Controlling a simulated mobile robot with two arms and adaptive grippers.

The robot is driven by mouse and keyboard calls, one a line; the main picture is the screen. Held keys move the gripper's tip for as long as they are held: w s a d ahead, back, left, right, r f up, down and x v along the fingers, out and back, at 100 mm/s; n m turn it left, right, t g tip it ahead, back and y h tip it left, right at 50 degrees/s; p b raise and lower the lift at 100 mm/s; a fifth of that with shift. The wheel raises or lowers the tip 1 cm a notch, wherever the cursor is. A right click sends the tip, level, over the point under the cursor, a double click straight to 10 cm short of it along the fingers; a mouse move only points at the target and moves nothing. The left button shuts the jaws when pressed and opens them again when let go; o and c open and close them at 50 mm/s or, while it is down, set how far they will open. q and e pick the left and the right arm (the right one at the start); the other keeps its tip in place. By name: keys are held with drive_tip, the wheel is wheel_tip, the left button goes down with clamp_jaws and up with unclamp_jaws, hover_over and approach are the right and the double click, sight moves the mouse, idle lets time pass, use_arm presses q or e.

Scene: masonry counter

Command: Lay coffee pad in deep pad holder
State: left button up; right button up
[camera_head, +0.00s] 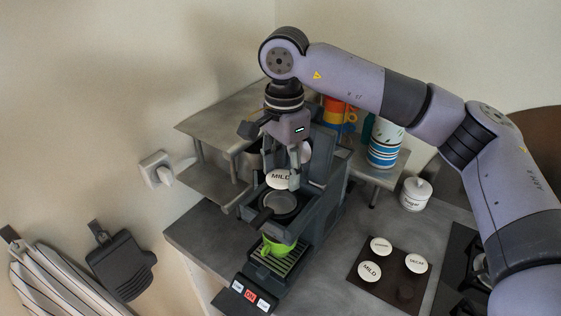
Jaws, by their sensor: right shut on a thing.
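My right gripper (293,172) points down over the coffee machine (325,190). It is shut on a white coffee pad (280,179) marked "MILD". The pad is held just above the dark round pad holder (281,206), toward its back edge. The holder sits in the machine with its handle pointing to the front left. Its bowl looks empty where I can see it; the back edge is partly covered by the pad. I cannot tell whether the pad touches the holder. My left gripper is not in view.
A green cup (275,246) stands on the drip grate below the holder. A dark tray (373,286) with several pads lies on the counter to the right. A white sugar pot (414,196) and a striped canister (384,148) stand behind. A metal shelf (212,185) is left of the machine.

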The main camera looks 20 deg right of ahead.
drive_tip(key=shift+s+f, duration=0.15)
drive_tip(key=shift+f, duration=0.55)
drive_tip(key=shift+w+f+b, duration=0.25)
drive_tip(key=shift+f+b, duration=0.2)
drive_tip(key=shift+f, duration=0.05)
wheel_tip(320, 180, down, 2)
drive_tip(key=shift+w+f+b, duration=0.1)
drive_tip(key=shift+w+b, duration=0.05)
drive_tip(key=shift+b, duration=0.55)
drive_tip(key=shift+f, duration=0.1)
use_arm(q)
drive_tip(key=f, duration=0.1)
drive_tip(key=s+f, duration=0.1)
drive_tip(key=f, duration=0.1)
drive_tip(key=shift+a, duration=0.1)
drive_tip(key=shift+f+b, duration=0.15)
drive_tip(key=shift+b, duration=0.2)
